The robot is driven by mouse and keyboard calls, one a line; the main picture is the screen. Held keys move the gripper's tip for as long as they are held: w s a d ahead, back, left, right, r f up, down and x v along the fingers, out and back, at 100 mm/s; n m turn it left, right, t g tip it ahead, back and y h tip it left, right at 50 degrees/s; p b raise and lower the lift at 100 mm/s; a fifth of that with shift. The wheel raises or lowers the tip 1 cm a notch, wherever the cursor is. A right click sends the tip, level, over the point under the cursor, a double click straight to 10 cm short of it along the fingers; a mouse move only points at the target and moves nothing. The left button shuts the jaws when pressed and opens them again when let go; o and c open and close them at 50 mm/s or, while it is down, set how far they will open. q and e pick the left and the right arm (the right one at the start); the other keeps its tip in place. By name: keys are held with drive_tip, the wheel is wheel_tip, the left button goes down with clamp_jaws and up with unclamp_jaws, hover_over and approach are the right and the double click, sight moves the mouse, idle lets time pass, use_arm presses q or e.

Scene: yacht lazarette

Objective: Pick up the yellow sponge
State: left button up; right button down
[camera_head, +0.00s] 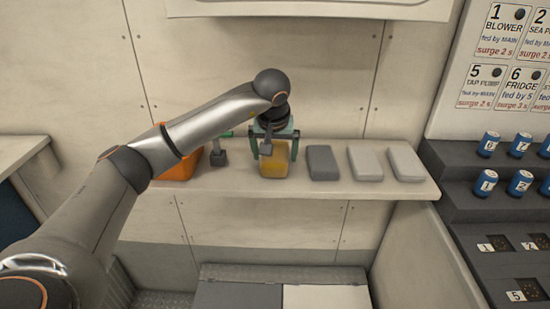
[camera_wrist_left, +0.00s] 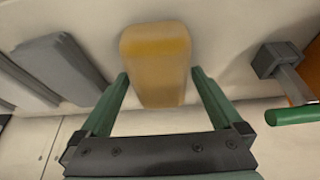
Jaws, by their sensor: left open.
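The yellow sponge (camera_head: 273,163) is a rounded block on the shelf, left of a dark grey block. It also shows in the left wrist view (camera_wrist_left: 156,60), between and just beyond the fingertips. My left gripper (camera_head: 275,148) is over the sponge in the head view, its two green fingers on either side of the sponge's upper part. In the left wrist view the gripper (camera_wrist_left: 158,78) is open, with a gap between each finger and the sponge. My right gripper is not in view.
The shelf (camera_head: 320,188) also holds a dark grey block (camera_head: 322,163), two lighter grey blocks (camera_head: 364,162) (camera_head: 405,162), a green-handled tool (camera_head: 218,155) and an orange object (camera_head: 180,166). Blue numbered cylinders (camera_head: 486,183) stand on dark steps at right.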

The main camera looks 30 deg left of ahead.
sight(276, 148)
use_arm(q)
drive_tip(key=shift+f, duration=0.25)
idle(0.4)
drive_tip(key=c, duration=1.2)
drive_tip(key=shift+o, duration=0.2)
drive_tip(key=shift+r, duration=0.2)
wheel_tip(276, 148, up, 4)
drive_tip(key=shift+f, duration=0.1)
drive_tip(key=s+r, duration=0.1)
drive_tip(key=r, duration=0.1)
drive_tip(key=s+d+r, duration=0.1)
drive_tip(key=s, duration=0.1)
drive_tip(key=s+d+r, duration=0.1)
drive_tip(key=r, duration=0.1)
drive_tip(key=shift+s+r, duration=0.25)
drive_tip(key=shift+r, duration=0.05)
drive_tip(key=s+d+r+p, duration=0.1)
drive_tip(key=s+d+r, duration=0.2)
drive_tip(key=s, duration=0.5)
drive_tip(key=shift+d+r, duration=0.4)
